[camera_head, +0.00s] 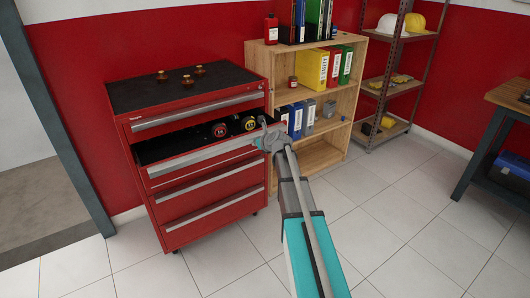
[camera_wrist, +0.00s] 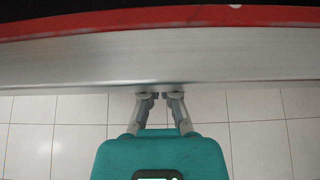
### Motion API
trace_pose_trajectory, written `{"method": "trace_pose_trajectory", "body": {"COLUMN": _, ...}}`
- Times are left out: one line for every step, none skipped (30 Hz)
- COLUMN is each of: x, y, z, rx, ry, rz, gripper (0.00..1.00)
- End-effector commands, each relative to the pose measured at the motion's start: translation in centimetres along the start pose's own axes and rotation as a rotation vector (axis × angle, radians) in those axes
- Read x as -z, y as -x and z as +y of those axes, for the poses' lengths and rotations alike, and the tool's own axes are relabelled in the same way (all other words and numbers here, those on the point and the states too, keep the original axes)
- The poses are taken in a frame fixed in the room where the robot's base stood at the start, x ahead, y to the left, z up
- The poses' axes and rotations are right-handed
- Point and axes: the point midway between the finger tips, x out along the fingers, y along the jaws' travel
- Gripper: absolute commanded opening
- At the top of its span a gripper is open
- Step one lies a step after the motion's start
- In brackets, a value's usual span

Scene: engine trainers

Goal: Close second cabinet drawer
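The red tool cabinet (camera_head: 212,222) stands against the wall in the head view. Its second drawer (camera_head: 205,157) from the top is pulled out, with dark round items and tape measures (camera_head: 220,129) inside. The other drawers look shut. My gripper (camera_head: 268,138) is at the right end of the open drawer's front. In the wrist view the drawer's grey metal front edge (camera_wrist: 160,60) spans the picture, and my gripper's fingertips (camera_wrist: 159,95) are right at it. The fingertips are close together with a small gap; whether they touch the drawer is unclear.
A wooden shelf (camera_head: 318,92) with binders stands right of the cabinet. A metal rack (camera_head: 387,85) with helmets is farther right, and a workbench (camera_head: 510,98) is at the right edge. The tiled floor (camera_head: 420,215) in front is clear.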

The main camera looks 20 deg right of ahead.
Motion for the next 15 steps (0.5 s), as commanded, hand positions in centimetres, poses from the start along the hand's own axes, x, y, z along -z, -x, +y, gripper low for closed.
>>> {"method": "trace_pose_trajectory", "body": {"x": -1.0, "y": -1.8, "z": -0.5, "rx": 0.001, "ry": -0.001, "rz": 0.000, "gripper": 0.00}}
{"method": "trace_pose_trajectory", "body": {"x": -1.4, "y": -2.5, "z": -0.6, "rx": 0.001, "ry": -0.002, "rz": 0.000, "gripper": 0.00}}
{"method": "trace_pose_trajectory", "body": {"x": -2.0, "y": -3.4, "z": -0.7, "rx": 0.003, "ry": -0.003, "rz": 0.000, "gripper": 0.00}}
{"method": "trace_pose_trajectory", "body": {"x": -2.4, "y": -4.1, "z": -0.8, "rx": 0.004, "ry": -0.002, "rz": 0.000, "gripper": 0.00}}
{"method": "trace_pose_trajectory", "body": {"x": -2.7, "y": -4.8, "z": -0.9, "rx": 0.006, "ry": -0.003, "rz": 0.000, "gripper": 0.00}}
{"method": "trace_pose_trajectory", "body": {"x": -3.2, "y": -5.6, "z": -1.1, "rx": 0.008, "ry": -0.004, "rz": 0.000, "gripper": 0.00}}
{"method": "trace_pose_trajectory", "body": {"x": -3.6, "y": -6.2, "z": -1.2, "rx": 0.009, "ry": -0.005, "rz": 0.000, "gripper": 0.00}}
{"method": "trace_pose_trajectory", "body": {"x": -3.9, "y": -6.8, "z": -1.2, "rx": 0.009, "ry": -0.006, "rz": 0.000, "gripper": 0.00}}
{"method": "trace_pose_trajectory", "body": {"x": -4.4, "y": -7.6, "z": -1.3, "rx": 0.010, "ry": -0.006, "rz": 0.000, "gripper": 0.00}}
{"method": "trace_pose_trajectory", "body": {"x": -4.7, "y": -8.1, "z": -1.4, "rx": 0.011, "ry": -0.006, "rz": 0.000, "gripper": 0.00}}
{"method": "trace_pose_trajectory", "body": {"x": -5.0, "y": -8.6, "z": -1.4, "rx": 0.011, "ry": -0.007, "rz": 0.000, "gripper": 0.00}}
{"method": "trace_pose_trajectory", "body": {"x": -5.3, "y": -9.2, "z": -1.4, "rx": 0.012, "ry": -0.007, "rz": 0.001, "gripper": 0.00}}
{"method": "trace_pose_trajectory", "body": {"x": -5.5, "y": -9.6, "z": -1.4, "rx": 0.012, "ry": -0.007, "rz": 0.001, "gripper": 0.00}}
{"method": "trace_pose_trajectory", "body": {"x": -5.8, "y": -10.0, "z": -1.5, "rx": 0.012, "ry": -0.007, "rz": 0.001, "gripper": 0.00}}
{"method": "trace_pose_trajectory", "body": {"x": -6.0, "y": -10.5, "z": -1.5, "rx": 0.013, "ry": -0.007, "rz": 0.001, "gripper": 0.00}}
